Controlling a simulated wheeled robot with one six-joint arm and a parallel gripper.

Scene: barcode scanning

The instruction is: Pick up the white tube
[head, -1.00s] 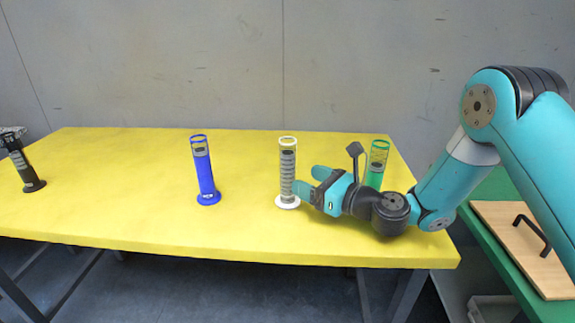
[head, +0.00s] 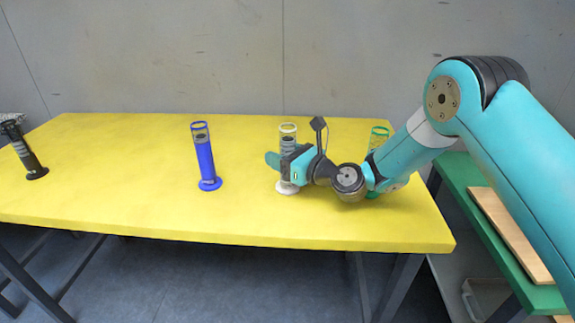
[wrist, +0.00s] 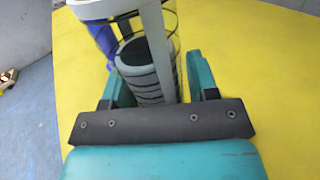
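In the wrist view the tube (wrist: 147,72) stands between the two teal fingers (wrist: 155,82), one on each side. The right finger looks close to it; a small gap shows by the fingers. I cannot tell whether both fingers touch it.
A green tube (head: 378,135) stands behind my arm on the right. A green table (head: 455,172) holding a wooden board (head: 510,235) is at the right. The yellow table (head: 120,190) is clear between the objects.

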